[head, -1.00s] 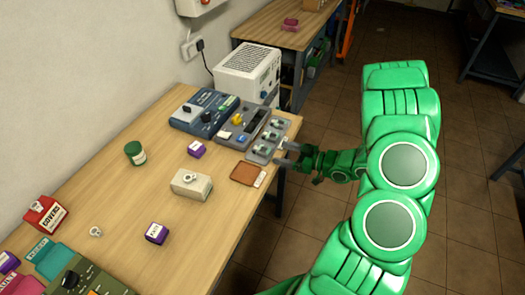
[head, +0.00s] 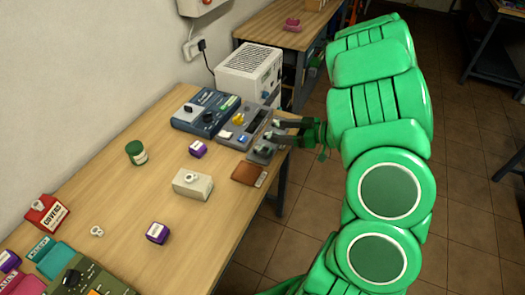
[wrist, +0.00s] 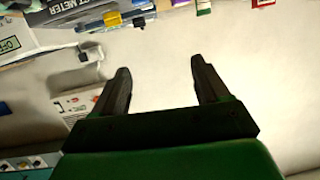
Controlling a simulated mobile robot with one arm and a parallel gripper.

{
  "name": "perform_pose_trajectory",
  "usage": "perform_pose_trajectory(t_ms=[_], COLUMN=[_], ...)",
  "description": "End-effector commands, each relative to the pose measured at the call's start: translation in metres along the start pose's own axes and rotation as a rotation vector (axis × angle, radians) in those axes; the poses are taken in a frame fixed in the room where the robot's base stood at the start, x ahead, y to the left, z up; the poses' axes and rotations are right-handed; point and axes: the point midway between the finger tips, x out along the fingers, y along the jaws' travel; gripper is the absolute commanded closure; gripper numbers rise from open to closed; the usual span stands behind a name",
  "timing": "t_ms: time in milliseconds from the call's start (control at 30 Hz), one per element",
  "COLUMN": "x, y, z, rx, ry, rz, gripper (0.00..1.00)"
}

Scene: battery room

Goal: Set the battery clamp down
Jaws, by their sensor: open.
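My gripper (head: 273,131) is over the grey compartment tray (head: 259,158) at the bench's right edge, with its fingers pointing left. In the wrist view my gripper (wrist: 163,82) is open, its fingers wide apart with nothing between them. Small pale and dark pieces lie in the tray, partly hidden by my gripper; I cannot tell whether one is the battery clamp. A small pale ring-shaped piece (head: 97,231) lies on the bench at the left. Another pale round piece tops a cream box (head: 193,184) mid-bench.
A blue meter (head: 205,112) and a grey panel (head: 243,127) stand behind the tray, near a white vented unit (head: 248,73). A brown pad (head: 249,174) lies in front.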

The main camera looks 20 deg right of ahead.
Motion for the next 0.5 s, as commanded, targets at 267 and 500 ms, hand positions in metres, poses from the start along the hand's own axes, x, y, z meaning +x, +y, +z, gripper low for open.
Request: perform_pose_trajectory(t_ms=[267, 500], x=[0.023, 0.033], y=[-0.010, -0.004], z=[0.005, 0.002], rx=[0.036, 0.044], ry=[-0.318, -0.621], rz=[-0.096, -0.065], gripper=[0.26, 0.26])
